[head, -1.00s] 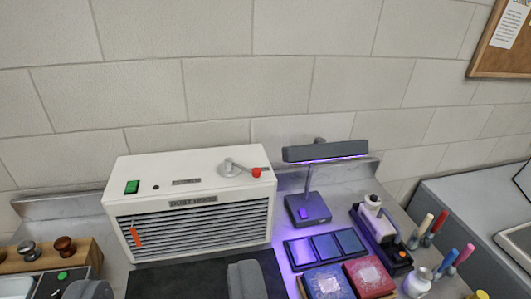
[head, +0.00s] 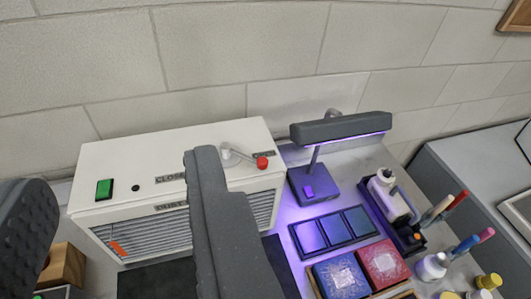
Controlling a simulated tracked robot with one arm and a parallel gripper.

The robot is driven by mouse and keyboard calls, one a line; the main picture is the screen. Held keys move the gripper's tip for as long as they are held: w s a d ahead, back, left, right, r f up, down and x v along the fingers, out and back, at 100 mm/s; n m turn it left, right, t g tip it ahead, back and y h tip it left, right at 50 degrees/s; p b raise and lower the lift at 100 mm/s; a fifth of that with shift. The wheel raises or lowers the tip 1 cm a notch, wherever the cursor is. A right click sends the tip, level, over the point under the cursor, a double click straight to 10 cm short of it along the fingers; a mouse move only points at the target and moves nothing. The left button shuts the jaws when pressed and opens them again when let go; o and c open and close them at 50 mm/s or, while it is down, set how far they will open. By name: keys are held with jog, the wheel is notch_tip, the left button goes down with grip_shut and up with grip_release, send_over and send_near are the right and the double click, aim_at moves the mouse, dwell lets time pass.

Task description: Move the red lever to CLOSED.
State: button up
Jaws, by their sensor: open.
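The lever has a red knob (head: 262,162) on a light grey arm, and sits on top of a white dust-vent box (head: 130,160). Its arm points right from the pivot, so the knob lies by a small label at the right end, too small to read. A label reading CLOSE, its end hidden, lies left of the pivot (head: 170,177). My gripper (head: 118,175) is open, with dark grey fingers wide apart at the left and centre. The right finger overlaps the front of the box in the picture, left of the lever.
A dark lamp (head: 340,127) with purple light stands right of the box. Blue tiles (head: 334,229), a blue box and a red box (head: 384,262) lie in front of it. A caddy with a bottle and pens stand further right. A green switch (head: 104,189) is on the box's left.

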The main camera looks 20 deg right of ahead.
jog(key=w, duration=0.1)
jog(key=n+g+y+p, duration=0.3)
jog(key=n+g+p, duration=0.6)
jog(key=g+p, duration=0.35)
send_over(264, 160)
jog(key=s+d, duration=0.3)
jog(key=shift+f, duration=11.5)
jog(key=shift+w+a+p+x, duration=0.1)
jog(key=shift+p+x, duration=0.15)
jog(key=shift+x, duration=1.2)
jog(key=shift+w+a+p+x, duration=0.1)
jog(key=shift+p+x, duration=0.2)
jog(key=shift+x, duration=1.1)
jog(key=shift+w+a+p+x, duration=0.15)
jog(key=shift+p+x, duration=0.1)
jog(key=shift+x, duration=1.2)
jog(key=shift+r, duration=0.2)
jog(key=shift+d, duration=0.1)
grip_shut()
